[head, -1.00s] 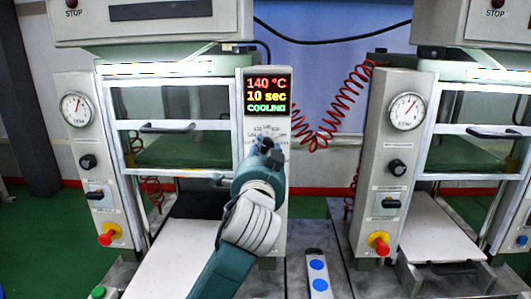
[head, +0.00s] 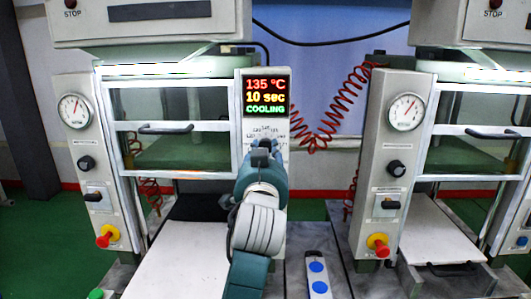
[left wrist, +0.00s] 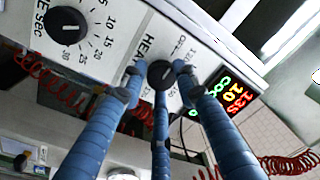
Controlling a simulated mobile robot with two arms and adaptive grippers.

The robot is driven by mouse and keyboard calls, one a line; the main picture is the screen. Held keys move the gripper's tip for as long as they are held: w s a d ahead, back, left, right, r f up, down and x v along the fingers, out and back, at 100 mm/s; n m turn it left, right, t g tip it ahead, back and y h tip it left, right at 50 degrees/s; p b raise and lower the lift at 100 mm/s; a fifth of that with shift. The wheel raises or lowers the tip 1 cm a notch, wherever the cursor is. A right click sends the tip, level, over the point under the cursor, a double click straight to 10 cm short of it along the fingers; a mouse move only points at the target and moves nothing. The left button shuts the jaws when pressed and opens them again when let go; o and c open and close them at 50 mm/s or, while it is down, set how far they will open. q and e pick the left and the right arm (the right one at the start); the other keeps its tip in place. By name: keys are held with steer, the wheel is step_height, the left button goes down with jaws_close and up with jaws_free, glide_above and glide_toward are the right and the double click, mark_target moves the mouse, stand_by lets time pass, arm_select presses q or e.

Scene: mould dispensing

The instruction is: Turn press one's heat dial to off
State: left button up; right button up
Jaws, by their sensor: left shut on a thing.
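The left press (head: 243,165) has a control panel on its right post. Its display (head: 265,97) reads 135 °C, 10 sec and COOLING. My left gripper (head: 262,148) is at the panel below the display, its fingers shut on the black heat dial (left wrist: 161,72). In the left wrist view the fingertips (left wrist: 160,84) sit around the dial, beside lettering that starts "HE". The dial's pointer is partly covered by the fingers, so its exact setting cannot be told. In the head view the gripper hides the dial. My right gripper is not in view.
A time dial (left wrist: 65,25) sits beside the heat dial on the same panel. A coiled red cable (head: 318,122) hangs right of the panel. A second press (head: 377,165) stands at the right. A button box (head: 318,275) with blue buttons lies below.

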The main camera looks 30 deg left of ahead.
arm_select(q)
steer(key=shift+f, duration=0.15)
steer(key=o, duration=1.1)
steer(key=shift+a, duration=0.1)
steer(key=v, duration=0.7)
steer(key=shift+s, duration=0.35)
